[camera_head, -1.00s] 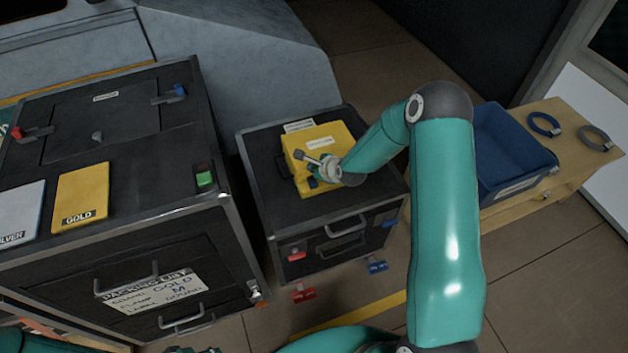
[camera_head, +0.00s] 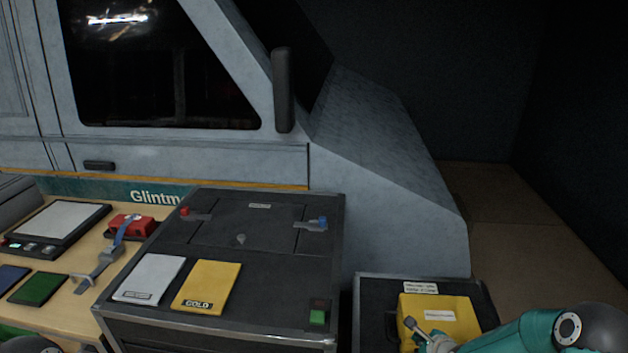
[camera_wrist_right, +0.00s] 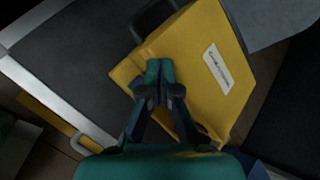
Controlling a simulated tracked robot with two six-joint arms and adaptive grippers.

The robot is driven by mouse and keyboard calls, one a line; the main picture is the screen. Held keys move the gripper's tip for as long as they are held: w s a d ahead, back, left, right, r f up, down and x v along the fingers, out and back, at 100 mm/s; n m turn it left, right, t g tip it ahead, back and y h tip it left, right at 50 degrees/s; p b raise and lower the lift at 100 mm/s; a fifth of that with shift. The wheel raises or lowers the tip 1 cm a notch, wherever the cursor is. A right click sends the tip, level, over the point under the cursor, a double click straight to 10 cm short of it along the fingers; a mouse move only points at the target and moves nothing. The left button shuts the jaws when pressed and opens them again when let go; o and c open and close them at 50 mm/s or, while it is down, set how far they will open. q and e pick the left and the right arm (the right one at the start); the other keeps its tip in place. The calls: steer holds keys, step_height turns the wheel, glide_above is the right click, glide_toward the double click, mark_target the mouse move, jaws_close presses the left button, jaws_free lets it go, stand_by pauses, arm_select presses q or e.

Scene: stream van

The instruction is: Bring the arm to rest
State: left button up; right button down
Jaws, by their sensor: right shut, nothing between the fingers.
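My right arm enters the head view at the lower right. Its gripper (camera_head: 424,335) is over the yellow case (camera_head: 455,318) on the small black case (camera_head: 372,300). In the right wrist view the right gripper (camera_wrist_right: 160,68) is shut, its fingertips together with nothing between them. The yellow case (camera_wrist_right: 205,55) with its white label lies behind the fingers there; I cannot tell whether they touch it. A dark rounded part of mine shows at the head view's bottom left corner, but the left gripper is not in view.
The large black case (camera_head: 265,285) carries a silver card (camera_head: 150,277) and a gold card (camera_head: 207,286). Left of it, a wooden bench (camera_head: 85,245) holds a scale (camera_head: 58,225), a red device (camera_head: 135,226) and a green card (camera_head: 38,288). A grey van (camera_head: 200,155) stands behind.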

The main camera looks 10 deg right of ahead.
steer(key=s+a+f+n+g+y+p, duration=0.1)
steer(key=s+a+f+n+g+y, duration=0.15)
steer(key=s+a, duration=0.45)
steer(key=s+a+f+n+g+y, duration=0.1)
steer(key=s+a+f+n, duration=0.25)
steer(key=a, duration=0.55)
steer(key=s+a+n+g, duration=0.2)
steer(key=s+a+n, duration=0.1)
steer(key=s+n, duration=0.6)
steer(key=s+a+f+n+g, duration=0.1)
steer(key=s+a+n+g, duration=0.2)
steer(key=s+n, duration=0.5)
steer(key=shift+s+n, duration=0.4)
steer(key=shift+n, duration=0.6)
steer(key=shift+d+y, duration=0.1)
steer(key=shift+y, duration=0.15)
